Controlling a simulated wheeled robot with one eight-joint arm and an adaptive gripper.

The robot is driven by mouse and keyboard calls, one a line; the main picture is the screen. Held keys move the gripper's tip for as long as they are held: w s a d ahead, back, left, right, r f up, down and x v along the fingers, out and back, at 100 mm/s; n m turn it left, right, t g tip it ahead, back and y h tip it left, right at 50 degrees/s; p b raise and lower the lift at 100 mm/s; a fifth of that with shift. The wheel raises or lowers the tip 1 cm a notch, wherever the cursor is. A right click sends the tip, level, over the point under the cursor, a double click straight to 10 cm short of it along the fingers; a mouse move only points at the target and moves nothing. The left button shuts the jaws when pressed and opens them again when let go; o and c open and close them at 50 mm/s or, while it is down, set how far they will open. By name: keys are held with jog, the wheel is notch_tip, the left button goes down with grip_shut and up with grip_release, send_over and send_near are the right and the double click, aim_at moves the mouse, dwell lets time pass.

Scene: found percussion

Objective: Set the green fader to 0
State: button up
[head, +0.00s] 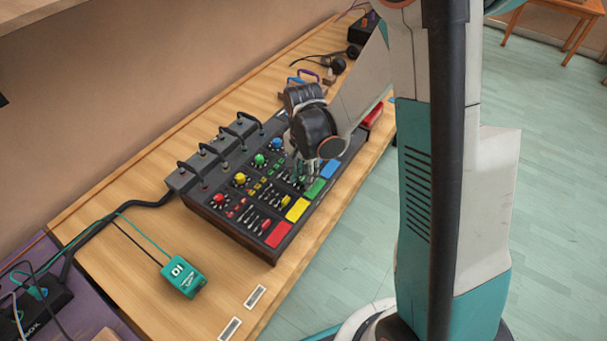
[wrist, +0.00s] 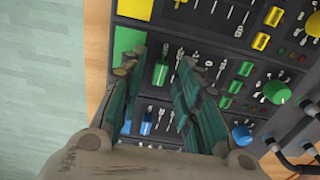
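The mixing console (head: 222,218) lies on the wooden bench, with rows in red, yellow, green and blue. In the wrist view, the green fader (wrist: 160,74) has a bright green cap beside the green pad (wrist: 128,40). My gripper (wrist: 158,66) is open, with its two teal fingers on either side of the green fader's cap and a gap to each side. Whether the fingertips are level with the cap cannot be told. In the head view my gripper (head: 306,172) is low over the green row and hides the fader there. The printed scale is too small to read.
The blue fader (wrist: 146,122) and blue knob (wrist: 241,133) are close by the fingers. Green buttons and a green knob (wrist: 277,91) lie to the right. Black handles (head: 205,152) rise along the console's back. A green D1 box (head: 183,276) sits apart on the bench.

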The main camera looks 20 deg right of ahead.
aim_at(288, 174)
jog(key=shift+c, duration=0.6)
grip_shut()
jog(key=w+a, duration=0.1)
jog(key=w, duration=0.1)
jog(key=w+a, duration=0.2)
jog(key=shift+w+a+b, duration=0.1)
jog(key=shift+w+b, duration=0.05)
jog(key=shift+b, duration=0.2)
jog(key=shift+o, duration=0.6)
grip_release()
notch_tip(288, 174, up, 12)
